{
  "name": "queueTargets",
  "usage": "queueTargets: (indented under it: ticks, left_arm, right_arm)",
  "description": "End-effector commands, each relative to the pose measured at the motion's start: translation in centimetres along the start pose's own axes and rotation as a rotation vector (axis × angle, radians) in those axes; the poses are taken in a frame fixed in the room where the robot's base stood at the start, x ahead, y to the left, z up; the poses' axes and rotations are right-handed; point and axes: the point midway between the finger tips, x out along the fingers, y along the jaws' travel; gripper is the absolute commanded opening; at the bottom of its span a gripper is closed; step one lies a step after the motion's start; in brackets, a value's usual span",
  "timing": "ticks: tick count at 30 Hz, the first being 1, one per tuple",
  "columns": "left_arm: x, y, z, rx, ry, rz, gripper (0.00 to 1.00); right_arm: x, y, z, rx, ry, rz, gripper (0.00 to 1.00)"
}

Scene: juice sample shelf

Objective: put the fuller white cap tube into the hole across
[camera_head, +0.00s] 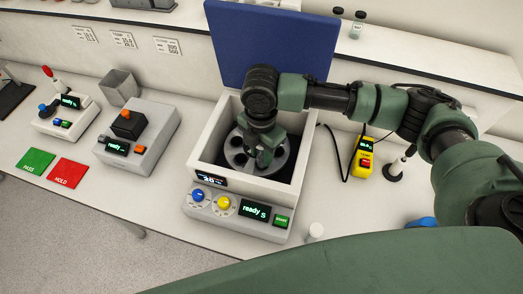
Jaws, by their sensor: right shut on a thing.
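A centrifuge (193,172) stands open on the bench with its blue lid (268,45) raised. Inside its chamber is a grey round rotor (235,155) with several dark holes. My right gripper (263,158) reaches down into the chamber over the rotor and is shut on a tube. The gripper hides the tube, so its cap and fill level cannot be made out. The gripper also covers some of the holes. A small white-topped thing (315,231) stands on the bench just right of the centrifuge front. My left gripper is not in view.
The chamber walls surround my right gripper closely. A yellow meter (363,157) with a black cable is to the right. A grey device (137,142), another small device (63,118), and green (36,160) and red (67,172) pads are left.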

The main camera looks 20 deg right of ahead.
Motion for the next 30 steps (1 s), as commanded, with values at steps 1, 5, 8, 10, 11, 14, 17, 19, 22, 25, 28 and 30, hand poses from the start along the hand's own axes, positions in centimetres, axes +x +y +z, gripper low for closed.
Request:
queueTargets:
  ticks: [1, 5, 8, 10, 11, 14, 17, 19, 22, 25, 28, 30]
  left_arm:
    - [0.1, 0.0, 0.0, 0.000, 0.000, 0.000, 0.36]
    - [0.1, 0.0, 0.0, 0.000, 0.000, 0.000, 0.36]
    - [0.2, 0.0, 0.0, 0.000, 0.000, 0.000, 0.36]
    - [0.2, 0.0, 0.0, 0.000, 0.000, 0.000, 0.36]
    - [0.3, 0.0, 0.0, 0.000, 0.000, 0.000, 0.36]
    - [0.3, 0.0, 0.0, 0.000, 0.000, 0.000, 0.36]
    - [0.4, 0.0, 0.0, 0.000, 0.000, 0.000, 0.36]
    - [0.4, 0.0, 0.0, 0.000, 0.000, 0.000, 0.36]
    - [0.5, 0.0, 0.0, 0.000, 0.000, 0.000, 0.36]
    - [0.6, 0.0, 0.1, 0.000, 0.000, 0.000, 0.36]
    - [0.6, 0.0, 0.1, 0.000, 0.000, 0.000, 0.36]
    - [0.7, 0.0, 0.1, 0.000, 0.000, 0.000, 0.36]
  right_arm:
    - [0.2, 0.0, 0.0, 0.000, 0.000, 0.000, 0.00]
    - [0.5, 0.0, 0.0, 0.000, 0.000, 0.000, 0.00]
    - [0.7, 0.0, 0.0, 0.000, 0.000, 0.000, 0.00]
    - [0.8, 0.0, 0.0, 0.000, -0.001, 0.000, 0.00]
    - [0.9, 0.0, 0.0, 0.000, -0.001, 0.000, 0.00]
    - [1.1, 0.0, 0.0, 0.000, 0.000, 0.000, 0.00]
    - [1.3, 0.0, 0.0, 0.000, 0.000, 0.000, 0.00]
    - [1.5, 0.0, 0.0, 0.000, 0.000, 0.000, 0.00]
    - [1.7, 0.0, 0.0, 0.000, 0.000, 0.000, 0.00]
    - [1.9, 0.0, 0.0, 0.000, 0.001, 0.000, 0.00]
    - [2.1, 0.0, 0.0, 0.000, 0.001, 0.000, 0.00]
    - [2.3, 0.0, 0.0, 0.000, 0.001, 0.000, 0.00]
